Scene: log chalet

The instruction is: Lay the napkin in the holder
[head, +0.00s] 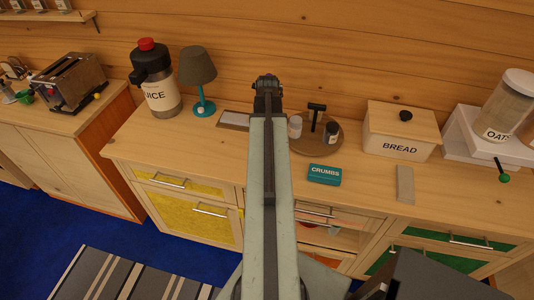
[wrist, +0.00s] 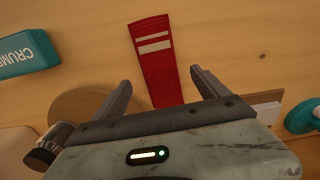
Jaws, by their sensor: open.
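The napkin (wrist: 157,65) is red with two pale stripes and lies flat on the wooden counter in the wrist view. In the head view my arm hides it. My gripper (wrist: 161,80) is open and empty, with one finger on each side of the napkin's lower part in the picture; its height above the counter is hard to judge. It also shows in the head view (head: 267,84). A low brown-edged piece with a pale top (head: 233,119), perhaps the holder, lies left of my arm. Its corner shows right of my gripper in the wrist view (wrist: 264,107).
A teal crumbs box (head: 325,174) and a round wooden tray (head: 325,147) with small jars stand right of my arm. A bread box (head: 400,133) is farther right. The front left counter is clear.

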